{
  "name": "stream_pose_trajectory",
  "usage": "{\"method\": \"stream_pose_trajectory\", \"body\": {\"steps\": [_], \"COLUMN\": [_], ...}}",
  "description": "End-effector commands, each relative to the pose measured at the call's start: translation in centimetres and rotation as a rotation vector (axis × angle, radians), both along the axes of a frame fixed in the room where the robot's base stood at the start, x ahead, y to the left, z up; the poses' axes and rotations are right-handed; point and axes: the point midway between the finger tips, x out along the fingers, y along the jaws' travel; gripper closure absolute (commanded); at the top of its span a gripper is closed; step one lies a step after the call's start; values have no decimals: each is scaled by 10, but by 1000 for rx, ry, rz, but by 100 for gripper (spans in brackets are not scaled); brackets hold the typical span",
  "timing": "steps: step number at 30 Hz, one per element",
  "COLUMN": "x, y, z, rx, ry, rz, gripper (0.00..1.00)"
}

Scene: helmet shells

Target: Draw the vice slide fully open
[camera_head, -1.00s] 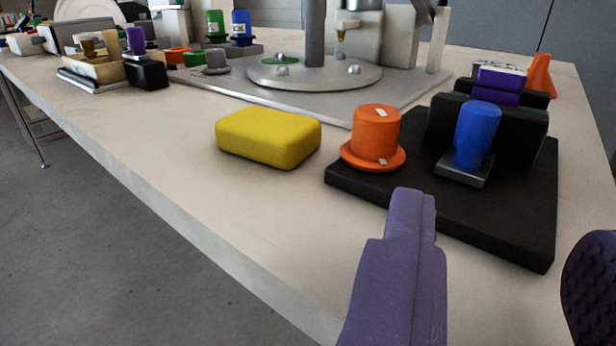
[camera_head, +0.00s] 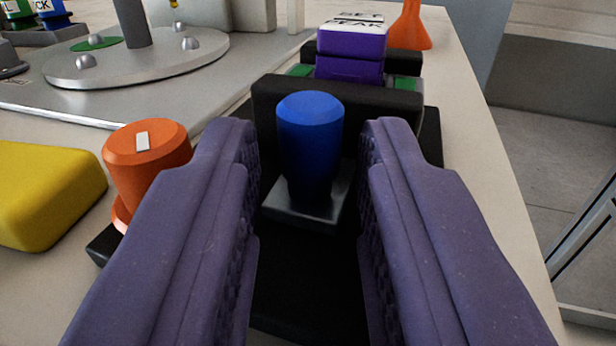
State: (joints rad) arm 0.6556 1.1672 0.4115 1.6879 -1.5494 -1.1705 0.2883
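The vice stands on a black base plate (camera_head: 300,290). A blue upright handle (camera_head: 310,140) rises from a small dark metal block (camera_head: 305,208), in front of a wide black jaw block (camera_head: 268,100). This looks like the vice slide, but I cannot be sure. A purple block with a white lettered top (camera_head: 350,58) sits behind the jaw. My gripper (camera_head: 310,150) is open. Its two purple fingers stand on either side of the blue handle, with a gap on both sides and no visible contact.
An orange knob (camera_head: 150,165) with a white mark is close to the left finger. A yellow block (camera_head: 45,195) lies further left. A round metal plate (camera_head: 140,60) is at the back left. An orange cone (camera_head: 408,28) stands behind, near the table's right edge (camera_head: 500,160).

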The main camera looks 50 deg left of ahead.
Motion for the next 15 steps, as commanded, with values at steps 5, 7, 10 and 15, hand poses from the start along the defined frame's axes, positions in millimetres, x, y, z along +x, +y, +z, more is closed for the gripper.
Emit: {"method": "stream_pose_trajectory", "body": {"steps": [5, 7, 10, 15], "x": [-3, -9, -17, -18], "y": [-3, -8, -14, -14], "z": [0, 1, 1, -1], "rx": [-2, -3, -2, -2], "ry": [0, 1, 2, 2], "rz": [-2, -3, -2, -2], "gripper": [100, 100, 100, 100]}}
